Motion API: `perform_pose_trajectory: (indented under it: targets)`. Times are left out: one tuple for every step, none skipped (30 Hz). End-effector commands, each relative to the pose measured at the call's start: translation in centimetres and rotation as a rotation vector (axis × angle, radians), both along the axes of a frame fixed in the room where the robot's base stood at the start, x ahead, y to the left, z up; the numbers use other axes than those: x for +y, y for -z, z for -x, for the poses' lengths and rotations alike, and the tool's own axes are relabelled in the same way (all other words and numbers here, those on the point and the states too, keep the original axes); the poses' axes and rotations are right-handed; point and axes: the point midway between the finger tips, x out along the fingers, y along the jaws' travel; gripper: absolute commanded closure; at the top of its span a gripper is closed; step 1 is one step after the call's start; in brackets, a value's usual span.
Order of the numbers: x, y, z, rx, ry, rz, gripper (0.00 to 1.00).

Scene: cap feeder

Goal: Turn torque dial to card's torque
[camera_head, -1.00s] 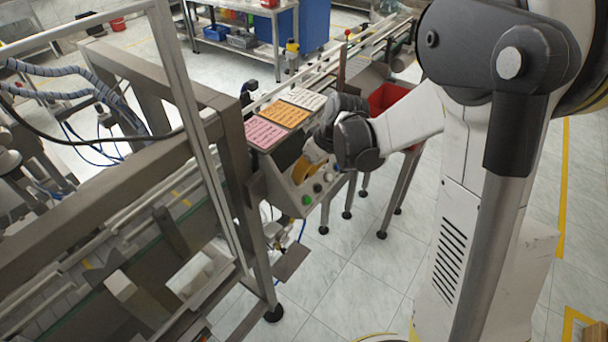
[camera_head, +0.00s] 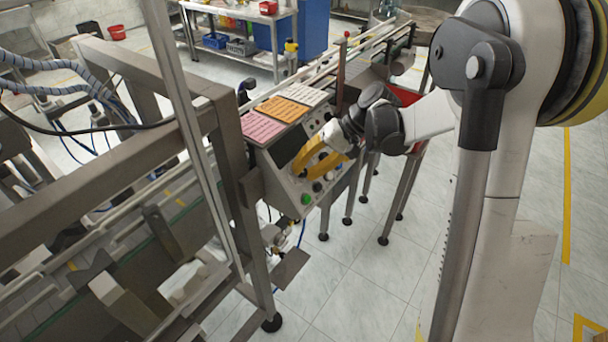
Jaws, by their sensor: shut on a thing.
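The control box (camera_head: 283,188) has a sloped panel with a dark screen, knobs and a green button (camera_head: 306,199). A pink card (camera_head: 262,127), an orange card (camera_head: 282,109) and a white card (camera_head: 305,94) lie in a row on top, their text too small to read. My gripper (camera_head: 308,168), with yellow fingers, is at the panel to the right of the screen. It is shut on the torque dial, which the fingers hide; its setting cannot be read. A dark knob (camera_head: 317,186) shows just below the fingers.
A grey metal frame (camera_head: 222,150) and conveyor stand close on the left. A red bin (camera_head: 406,96) is behind my wrist. A shelf with blue boxes (camera_head: 214,41) stands at the back.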

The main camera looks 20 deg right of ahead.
Motion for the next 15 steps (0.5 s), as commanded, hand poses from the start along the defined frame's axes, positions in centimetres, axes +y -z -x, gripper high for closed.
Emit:
perform_pose_trajectory:
  targets:
    - [-0.09, 0.26, 0.03, 0.012, 0.014, -0.013, 1.00]
    - [-0.08, 0.26, 0.02, 0.018, 0.021, -0.023, 1.00]
    - [-0.06, 0.23, 0.02, 0.026, 0.031, -0.034, 1.00]
    - [-0.06, 0.22, 0.02, 0.031, 0.037, -0.041, 1.00]
    - [-0.06, 0.22, 0.02, 0.036, 0.042, -0.047, 1.00]
    - [-0.05, 0.21, 0.04, 0.042, 0.048, -0.055, 1.00]
    - [-0.04, 0.20, 0.03, 0.047, 0.053, -0.060, 1.00]
    - [-0.03, 0.18, 0.03, 0.049, 0.056, -0.065, 1.00]
    - [-0.02, 0.16, 0.04, 0.053, 0.060, -0.070, 1.00]
    - [-0.02, 0.14, 0.04, 0.055, 0.063, -0.073, 1.00]
    - [-0.02, 0.14, 0.04, 0.057, 0.065, -0.076, 1.00]
    - [-0.02, 0.14, 0.05, 0.059, 0.068, -0.078, 1.00]
    - [-0.02, 0.12, 0.05, 0.060, 0.069, -0.080, 1.00]
    - [-0.03, 0.11, 0.05, 0.061, 0.070, -0.080, 1.00]
    - [-0.03, 0.11, 0.05, 0.062, 0.071, -0.081, 1.00]
